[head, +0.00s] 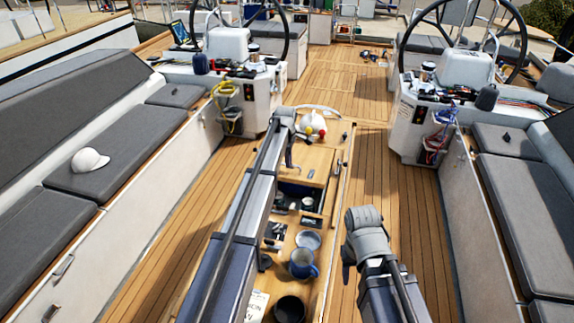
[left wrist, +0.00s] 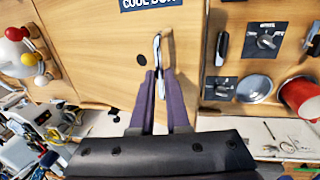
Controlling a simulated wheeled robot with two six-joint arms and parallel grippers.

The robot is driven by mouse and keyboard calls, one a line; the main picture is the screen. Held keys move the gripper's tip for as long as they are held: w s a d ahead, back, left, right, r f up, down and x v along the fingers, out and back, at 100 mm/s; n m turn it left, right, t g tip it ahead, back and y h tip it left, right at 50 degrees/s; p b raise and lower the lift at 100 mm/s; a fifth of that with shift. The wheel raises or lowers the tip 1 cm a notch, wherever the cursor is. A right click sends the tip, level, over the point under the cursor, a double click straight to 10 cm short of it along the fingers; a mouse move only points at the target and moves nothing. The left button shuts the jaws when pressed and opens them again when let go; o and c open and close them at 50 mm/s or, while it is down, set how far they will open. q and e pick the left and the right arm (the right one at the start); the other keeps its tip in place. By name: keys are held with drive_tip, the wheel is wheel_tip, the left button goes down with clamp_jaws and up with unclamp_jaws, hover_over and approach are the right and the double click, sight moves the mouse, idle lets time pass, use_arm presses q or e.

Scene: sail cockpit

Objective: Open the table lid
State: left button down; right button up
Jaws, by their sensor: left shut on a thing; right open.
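The cockpit table (head: 334,150) stands in the middle of the deck, with a wooden lid panel (head: 318,160) on its top. A metal handle (left wrist: 158,68) sits on this panel in the left wrist view, beside a dark round hole. My left gripper (head: 290,163) is over the panel; in the left wrist view its purple fingers (left wrist: 160,82) are shut on the handle. A dark recess with small items shows just in front of the panel; how far the lid is raised I cannot tell. My right gripper (head: 348,268) is open and empty beside the table's right edge.
A white object with red and yellow knobs (head: 313,124) is at the far end. Padded benches line both sides; the deck aisles are clear.

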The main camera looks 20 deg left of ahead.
use_arm(q)
drive_tip(key=w+r+p, duration=0.7)
drive_tip(key=r, duration=0.3)
drive_tip(key=shift+w+p, duration=0.3)
drive_tip(key=c, duration=1.4)
unclamp_jaws()
drive_tip(key=o, duration=0.3)
drive_tip(key=shift+w+f, duration=0.3)
drive_tip(key=shift+f, duration=0.05)
drive_tip(key=shift+o, duration=0.9)
drive_tip(key=shift+s+r, duration=0.1)
